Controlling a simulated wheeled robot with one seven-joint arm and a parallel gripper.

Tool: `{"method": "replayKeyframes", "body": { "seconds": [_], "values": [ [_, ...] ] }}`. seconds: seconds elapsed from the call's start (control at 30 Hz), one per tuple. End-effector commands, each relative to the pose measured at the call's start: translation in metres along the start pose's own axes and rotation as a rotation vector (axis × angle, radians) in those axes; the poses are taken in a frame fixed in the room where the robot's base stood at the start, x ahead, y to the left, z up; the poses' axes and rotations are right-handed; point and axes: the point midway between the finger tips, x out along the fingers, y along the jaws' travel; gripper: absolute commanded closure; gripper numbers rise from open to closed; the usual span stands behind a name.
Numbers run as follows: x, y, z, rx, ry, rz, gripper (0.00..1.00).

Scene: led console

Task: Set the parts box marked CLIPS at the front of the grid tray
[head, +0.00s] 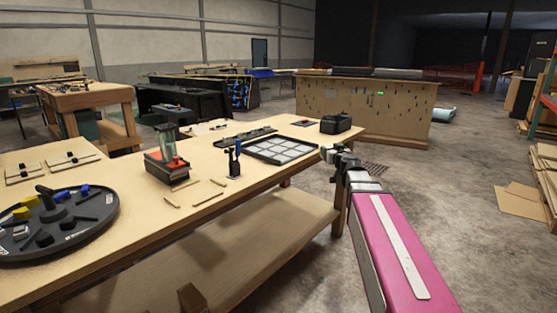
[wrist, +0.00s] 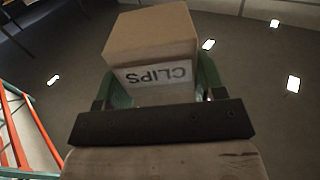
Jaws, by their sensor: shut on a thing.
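The parts box marked CLIPS (wrist: 150,45) is a brown cardboard box with a white label, its lettering upside down in the wrist view. My gripper (wrist: 158,85) has green fingers on both sides of the box and is shut on it. In the head view my arm reaches forward to the table's right edge, its end just right of the grid tray. The box cannot be made out there. The grid tray (head: 252,153) is dark-rimmed with pale square cells and lies flat near the table's far right end. Its visible cells look empty.
The wooden table (head: 130,213) also holds a black case (head: 336,124) behind the tray, a small dark-blue stand (head: 234,160) left of it, a red-and-grey device (head: 166,168), and a round black tray (head: 95,225) of parts. Loose wooden strips lie between.

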Motion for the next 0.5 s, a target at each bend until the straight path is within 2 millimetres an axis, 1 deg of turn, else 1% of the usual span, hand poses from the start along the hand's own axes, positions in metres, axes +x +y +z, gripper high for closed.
{"method": "replayKeyframes", "body": {
  "seconds": [0.03,0.2,0.4,0.5],
  "values": [
    [-0.002,-0.004,0.006,0.001,-0.001,-0.032,0.62],
    [-0.006,-0.019,0.020,0.001,-0.001,-0.147,0.62],
    [-0.013,-0.040,0.030,0.000,0.000,-0.307,0.62],
    [-0.018,-0.052,0.031,0.000,0.000,-0.402,0.62]
  ]
}}
